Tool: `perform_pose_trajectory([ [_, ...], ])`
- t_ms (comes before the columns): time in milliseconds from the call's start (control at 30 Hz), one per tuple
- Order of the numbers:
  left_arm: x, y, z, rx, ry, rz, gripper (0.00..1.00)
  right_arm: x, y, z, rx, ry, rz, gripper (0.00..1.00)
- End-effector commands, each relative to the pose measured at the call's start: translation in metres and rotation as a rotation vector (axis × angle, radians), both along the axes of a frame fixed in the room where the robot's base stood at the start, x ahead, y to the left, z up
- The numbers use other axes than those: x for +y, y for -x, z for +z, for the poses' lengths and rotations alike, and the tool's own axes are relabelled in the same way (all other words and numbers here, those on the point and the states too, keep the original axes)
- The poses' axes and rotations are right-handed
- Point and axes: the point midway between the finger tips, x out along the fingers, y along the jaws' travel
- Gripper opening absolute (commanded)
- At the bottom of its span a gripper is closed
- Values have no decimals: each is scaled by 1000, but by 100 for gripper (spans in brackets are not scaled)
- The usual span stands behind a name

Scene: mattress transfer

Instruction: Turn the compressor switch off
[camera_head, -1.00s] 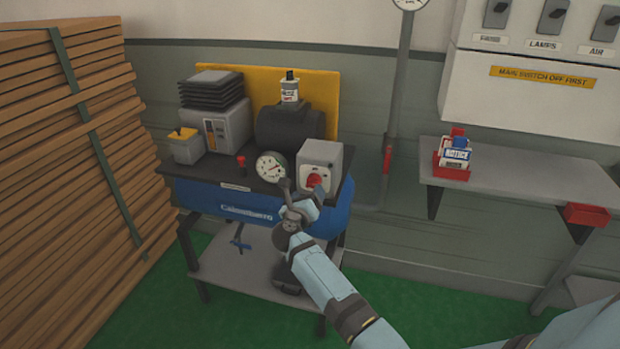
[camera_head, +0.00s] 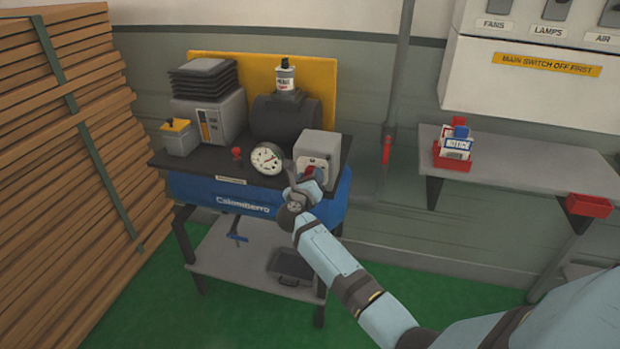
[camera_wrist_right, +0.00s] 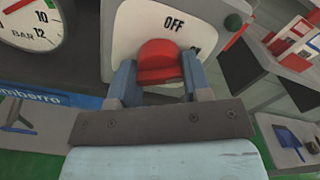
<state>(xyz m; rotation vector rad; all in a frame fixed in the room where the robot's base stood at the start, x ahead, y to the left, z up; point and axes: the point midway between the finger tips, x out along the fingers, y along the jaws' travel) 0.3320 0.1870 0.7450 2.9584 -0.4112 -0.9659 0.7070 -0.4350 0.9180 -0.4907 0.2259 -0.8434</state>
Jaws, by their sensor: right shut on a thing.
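The compressor (camera_head: 245,203) is a blue unit with a dark top, standing on a grey-shelved stand. Its switch is a grey box (camera_head: 318,147) at the right of the top, with a red knob (camera_wrist_right: 158,58) on a white plate. In the right wrist view the word OFF shows above the knob. My right gripper (camera_head: 305,180) is at the switch front; in the right wrist view its two fingers (camera_wrist_right: 158,75) sit on either side of the red knob, shut on it. The knob's exact pointing direction is partly hidden. My left gripper is not in view.
A round gauge (camera_head: 267,159) sits left of the switch. A wall panel (camera_head: 545,85) reads MAIN SWITCH OFF FIRST. A shelf (camera_head: 540,170) holds a red holder with notices (camera_head: 452,160). Stacked planks (camera_head: 60,170) stand at left. Green floor is open in front.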

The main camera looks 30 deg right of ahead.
Motion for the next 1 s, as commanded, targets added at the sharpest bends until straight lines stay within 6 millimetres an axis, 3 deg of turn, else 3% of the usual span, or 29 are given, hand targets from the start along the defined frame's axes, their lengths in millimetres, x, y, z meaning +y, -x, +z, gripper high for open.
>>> perform_pose_trajectory([
  [433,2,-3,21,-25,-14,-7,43,0,0,4,97,79,-2,21],
  [1000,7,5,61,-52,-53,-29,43,0,1,6,488,412,0,21],
])
